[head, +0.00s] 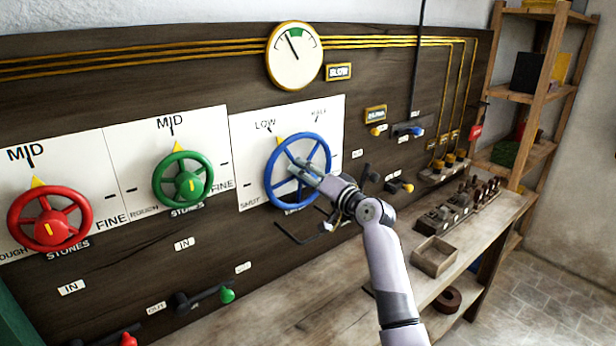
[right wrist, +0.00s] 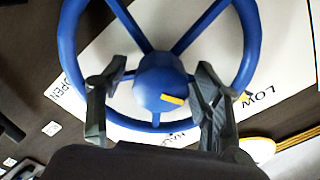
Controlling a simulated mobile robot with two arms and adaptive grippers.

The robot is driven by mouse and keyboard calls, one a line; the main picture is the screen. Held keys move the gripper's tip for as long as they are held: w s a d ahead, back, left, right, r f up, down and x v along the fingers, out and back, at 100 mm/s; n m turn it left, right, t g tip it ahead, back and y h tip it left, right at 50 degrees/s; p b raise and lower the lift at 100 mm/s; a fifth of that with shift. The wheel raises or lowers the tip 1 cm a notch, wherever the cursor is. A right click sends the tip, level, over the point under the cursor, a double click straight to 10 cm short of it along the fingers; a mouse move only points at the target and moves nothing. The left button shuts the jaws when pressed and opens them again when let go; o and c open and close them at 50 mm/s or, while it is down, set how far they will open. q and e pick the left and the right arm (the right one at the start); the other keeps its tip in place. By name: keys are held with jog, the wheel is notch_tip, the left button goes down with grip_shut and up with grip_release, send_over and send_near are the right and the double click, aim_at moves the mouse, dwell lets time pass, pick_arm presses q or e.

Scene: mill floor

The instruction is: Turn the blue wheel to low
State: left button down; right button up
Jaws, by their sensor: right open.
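The blue wheel (head: 307,136) is mounted on a white plate on the dark board, with labels SHUT, LOW (head: 265,126) and HALF around it. A yellow pointer (head: 281,136) at its upper left rim sits close to the LOW label. In the right wrist view the wheel's hub (right wrist: 156,78) carries a yellow mark, and LOW and OPEN show beyond the rim. My right gripper (head: 306,171) is open at the wheel's face, with one finger on each side of the hub. I cannot tell whether the fingers touch the wheel. My left gripper is out of view.
A green wheel (head: 160,180) and a red wheel (head: 16,222) are on the left, both marked MID. A round gauge (head: 294,70) hangs above. A lever with a green knob (head: 227,296) projects below. A bench with an open wooden box (head: 433,262) runs under the board.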

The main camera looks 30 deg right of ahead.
jog(key=s+d, duration=0.1)
jog(key=s, duration=1.1)
jog(key=shift+f, duration=0.1)
